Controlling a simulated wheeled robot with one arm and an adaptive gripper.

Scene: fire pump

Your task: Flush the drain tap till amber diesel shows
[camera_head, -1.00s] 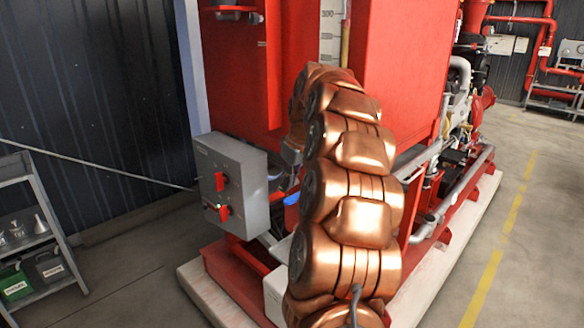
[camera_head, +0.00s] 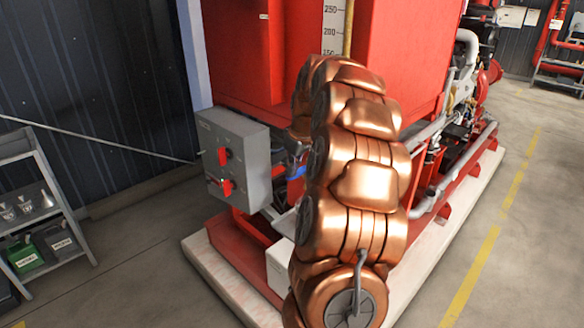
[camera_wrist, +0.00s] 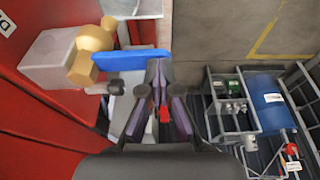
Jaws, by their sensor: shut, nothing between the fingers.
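The brass drain tap (camera_wrist: 88,58) shows at upper left in the wrist view, with a blue lever (camera_wrist: 125,60) reaching right from it. In the head view a bit of blue lever (camera_head: 297,172) shows behind my arm. My gripper (camera_wrist: 158,75) is shut and empty, its tips by the lever's right end; I cannot tell whether they touch it. My arm hides the gripper and tap body in the head view. I see no amber diesel.
A grey control box (camera_head: 236,160) with red handles stands left of my arm. The red tank (camera_head: 250,60) rises behind on a pale plinth (camera_head: 215,268). A shelf with glass jars and bins (camera_head: 35,215) is at far left. Floor at right is clear.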

